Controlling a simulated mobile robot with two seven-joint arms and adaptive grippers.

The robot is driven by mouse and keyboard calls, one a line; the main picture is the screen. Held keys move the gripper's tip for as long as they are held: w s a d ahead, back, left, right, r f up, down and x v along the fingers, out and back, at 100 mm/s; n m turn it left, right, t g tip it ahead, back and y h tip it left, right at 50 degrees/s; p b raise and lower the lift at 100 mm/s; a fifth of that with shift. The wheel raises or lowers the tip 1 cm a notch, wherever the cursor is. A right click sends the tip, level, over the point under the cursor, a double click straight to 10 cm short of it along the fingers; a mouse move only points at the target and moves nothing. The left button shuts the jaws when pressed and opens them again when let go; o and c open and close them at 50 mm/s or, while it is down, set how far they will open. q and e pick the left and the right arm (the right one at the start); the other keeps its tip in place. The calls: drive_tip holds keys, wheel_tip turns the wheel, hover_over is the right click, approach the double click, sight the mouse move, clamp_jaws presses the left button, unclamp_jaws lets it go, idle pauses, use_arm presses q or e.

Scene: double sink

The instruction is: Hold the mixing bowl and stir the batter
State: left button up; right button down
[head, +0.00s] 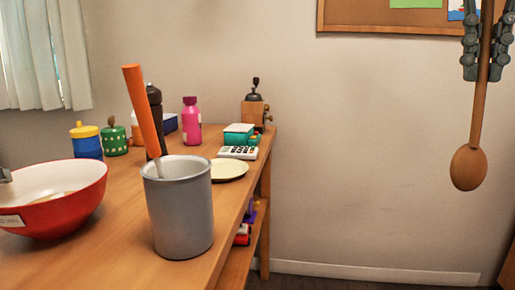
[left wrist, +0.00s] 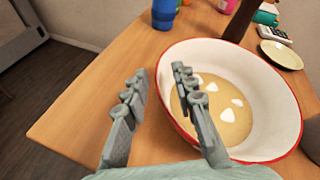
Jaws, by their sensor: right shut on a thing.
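The mixing bowl is red outside and white inside (head: 62,208) and stands on the wooden table at the left; it also shows in the left wrist view (left wrist: 262,72). Pale yellow batter with several white patches (left wrist: 238,128) lies in it. My left gripper (left wrist: 160,72) is open at the bowl's rim, one finger over the inside and the other outside. Only a grey bit of it shows at the left edge of the head view. My right gripper (head: 486,45) is shut on the handle of a wooden spoon (head: 468,167), which hangs bowl-end down, well right of the table.
A grey crock (head: 180,215) with an orange-handled utensil (head: 142,105) stands right of the bowl. Behind are a plate (head: 228,170), a calculator (head: 238,152), a pink bottle (head: 191,122), a grinder (head: 255,108) and jars. Right of the table is open space before the wall.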

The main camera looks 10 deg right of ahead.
use_arm(q)
drive_tip(key=shift+w+f, duration=0.2)
drive_tip(key=shift+w, duration=0.35)
drive_tip(key=shift+c, duration=0.3)
clamp_jaws()
drive_tip(key=shift+c, duration=0.9)
unclamp_jaws()
drive_tip(key=shift+c, duration=0.6)
clamp_jaws()
drive_tip(key=shift+c, duration=0.8)
unclamp_jaws()
